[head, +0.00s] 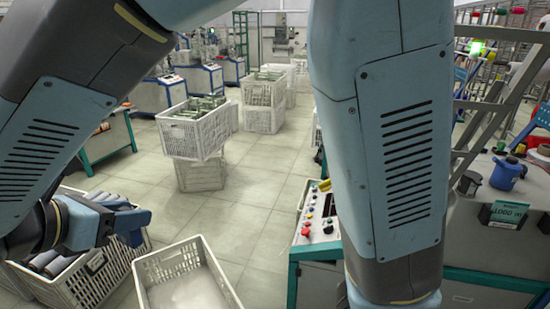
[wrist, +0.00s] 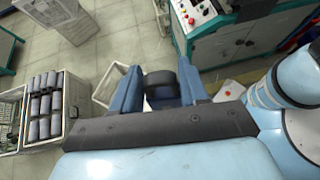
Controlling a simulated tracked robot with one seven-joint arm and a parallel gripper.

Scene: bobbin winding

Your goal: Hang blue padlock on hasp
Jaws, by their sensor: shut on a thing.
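My gripper (wrist: 160,80) has its two blue fingers on either side of a dark, rounded piece with some blue below it. This looks like the blue padlock (wrist: 160,90), though its shape is only partly visible. In the head view my gripper (head: 132,225) is at the lower left, above the crates, and the held thing cannot be made out there. I cannot pick out a hasp in either view. My arm hides much of the middle of the head view.
An empty white crate (head: 200,240) stands in front. A control panel (head: 318,230) with buttons is right of it. A blue pot (head: 507,172) and a teal sign (head: 507,214) are at right.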

